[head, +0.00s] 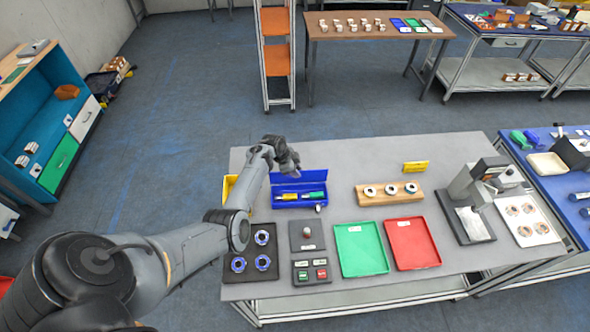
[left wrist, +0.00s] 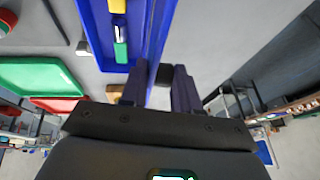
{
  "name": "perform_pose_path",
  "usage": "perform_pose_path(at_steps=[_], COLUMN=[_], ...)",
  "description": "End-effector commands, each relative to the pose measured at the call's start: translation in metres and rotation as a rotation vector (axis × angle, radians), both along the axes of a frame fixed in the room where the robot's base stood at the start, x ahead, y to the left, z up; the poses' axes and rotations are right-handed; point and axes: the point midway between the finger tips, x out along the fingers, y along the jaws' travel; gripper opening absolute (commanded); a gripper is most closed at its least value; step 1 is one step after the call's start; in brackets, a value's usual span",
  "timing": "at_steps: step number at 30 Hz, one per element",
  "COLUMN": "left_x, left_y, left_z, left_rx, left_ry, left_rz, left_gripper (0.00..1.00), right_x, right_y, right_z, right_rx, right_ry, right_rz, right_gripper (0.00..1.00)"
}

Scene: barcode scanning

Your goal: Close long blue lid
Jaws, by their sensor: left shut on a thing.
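A long blue box (head: 276,201) stands on the grey table, open at the top, with a yellow-and-green tool (head: 308,195) lying inside. Its blue lid (head: 312,176) stands raised along the back side. My left gripper (head: 291,168) is at the lid's upper edge. In the left wrist view my left gripper (left wrist: 160,85) has its dark fingers on either side of the blue lid (left wrist: 158,30), shut on its edge. The blue box with the tool (left wrist: 119,25) shows beside it. My right gripper is not in view.
A green tray (head: 361,250), a red tray (head: 412,244) and a dark tray with rings (head: 250,262) lie in front of the box. A wooden block with rings (head: 390,198) stands to the right. A yellow bin (head: 229,187) is partly hidden behind my left arm.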

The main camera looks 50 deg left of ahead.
Motion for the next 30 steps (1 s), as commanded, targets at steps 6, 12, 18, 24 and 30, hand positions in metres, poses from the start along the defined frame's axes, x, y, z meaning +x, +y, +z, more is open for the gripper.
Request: perform_pose_path(at_steps=[6,12,18,24,30], left_x=[0.0005,0.0005,0.0005,0.0003,-0.0003], left_y=[0.0000,0.0000,0.0000,0.0000,0.0003], left_z=[0.0008,0.0009,0.0009,0.0005,0.0020], left_rx=[0.001,0.001,0.001,0.000,0.001], left_ry=[-0.002,-0.002,-0.002,0.000,-0.001], left_rz=[-0.003,-0.003,-0.002,-0.001,-0.001], left_gripper=[0.00,0.00,0.42,0.49,0.49], right_x=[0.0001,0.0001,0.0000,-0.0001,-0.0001], right_y=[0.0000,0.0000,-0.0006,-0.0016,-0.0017], right_z=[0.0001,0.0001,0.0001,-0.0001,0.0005], right_rx=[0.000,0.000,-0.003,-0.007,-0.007], right_ry=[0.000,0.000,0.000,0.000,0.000], right_rz=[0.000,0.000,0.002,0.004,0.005], right_gripper=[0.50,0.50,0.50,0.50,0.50])
